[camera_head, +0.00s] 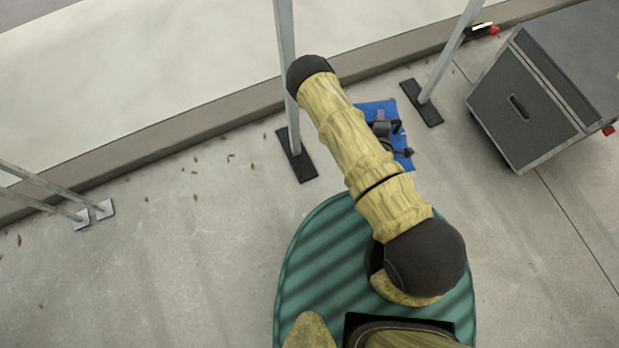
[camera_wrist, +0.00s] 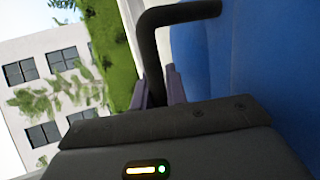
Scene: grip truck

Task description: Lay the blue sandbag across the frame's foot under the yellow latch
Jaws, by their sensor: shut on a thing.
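The blue sandbag (camera_head: 373,108) shows in the head view, partly covered by my forearm and gripper. In the wrist view its blue side (camera_wrist: 265,65) fills the right, with a black handle (camera_wrist: 150,45) arching from it. My gripper (camera_wrist: 158,90) is shut on that handle, one finger on each side. In the head view my gripper (camera_head: 385,130) is over the bag; whether the bag touches the ground I cannot tell. Two grey poles stand on flat black feet, one left of the bag (camera_head: 305,166) and one right of it (camera_head: 428,108). I cannot make out a yellow latch.
A grey wheeled-size case (camera_head: 520,110) stands at the right. More poles with pale foot plates (camera_head: 81,219) stand at the left.

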